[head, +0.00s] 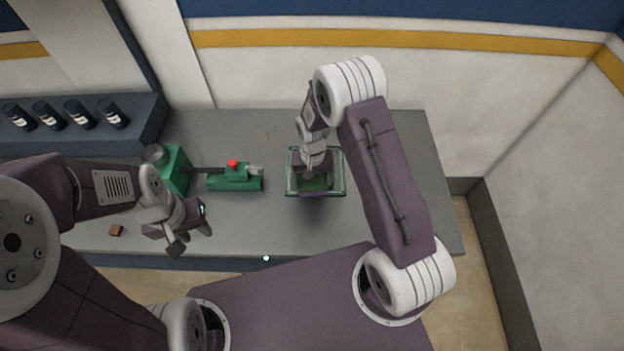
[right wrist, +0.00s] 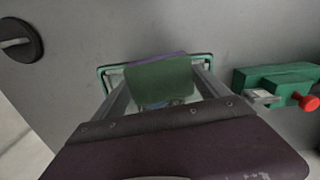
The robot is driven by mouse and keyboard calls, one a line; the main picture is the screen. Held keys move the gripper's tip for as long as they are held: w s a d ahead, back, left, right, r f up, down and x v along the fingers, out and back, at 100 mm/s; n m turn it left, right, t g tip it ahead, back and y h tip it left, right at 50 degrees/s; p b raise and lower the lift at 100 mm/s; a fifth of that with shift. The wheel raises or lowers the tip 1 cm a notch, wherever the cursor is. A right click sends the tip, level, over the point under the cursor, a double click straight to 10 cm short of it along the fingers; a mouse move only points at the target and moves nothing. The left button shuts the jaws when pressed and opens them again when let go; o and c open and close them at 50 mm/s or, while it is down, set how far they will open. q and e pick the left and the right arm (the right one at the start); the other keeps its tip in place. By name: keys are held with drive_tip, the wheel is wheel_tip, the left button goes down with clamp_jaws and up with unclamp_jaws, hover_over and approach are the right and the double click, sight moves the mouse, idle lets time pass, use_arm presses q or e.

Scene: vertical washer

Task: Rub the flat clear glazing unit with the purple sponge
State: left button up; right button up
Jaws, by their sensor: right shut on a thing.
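The flat glazing unit is a clear pane in a green frame (head: 289,181) on the grey bench; its frame also shows in the right wrist view (right wrist: 103,72). My right gripper (head: 315,178) is over the pane, shut on the sponge. The sponge shows a green face (right wrist: 160,82) and a purple edge (right wrist: 155,59) between the fingers. It lies over the pane within the frame outline; I cannot tell whether it touches the glass. My left gripper (head: 190,238) is open and empty, above the front left of the bench.
A green fixture with a red knob (head: 232,164) stands left of the pane, near a larger green block (head: 174,168). A small brown block (head: 115,230) lies at the left front. Several dark bottles (head: 80,115) stand on a back-left ledge. The bench right of the pane looks clear.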

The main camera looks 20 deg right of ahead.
wheel_tip(320, 180, up, 3)
drive_tip(key=shift+s+f+p, duration=0.1)
drive_tip(key=shift+s+p, duration=0.05)
drive_tip(key=shift+p, duration=0.15)
drive_tip(key=shift+r, duration=0.25)
drive_tip(key=shift+w+d+r+p, duration=0.15)
drive_tip(key=shift+w+r+p, duration=0.5)
drive_tip(key=shift+r+p, duration=0.4)
drive_tip(key=shift+s+r+p, duration=0.2)
drive_tip(key=shift+r+p, duration=0.35)
drive_tip(key=shift+r, duration=0.15)
drive_tip(key=shift+s+r+p, duration=0.2)
drive_tip(key=shift+r+p, duration=0.35)
drive_tip(key=shift+r, duration=0.1)
use_arm(q)
drive_tip(key=r, duration=0.5)
drive_tip(key=shift+a+r, duration=0.25)
drive_tip(key=shift+a, duration=0.1)
use_arm(e)
drive_tip(key=shift+w+f, duration=0.1)
use_arm(q)
drive_tip(key=shift+w+d, duration=0.1)
use_arm(e)
drive_tip(key=shift+w, duration=0.15)
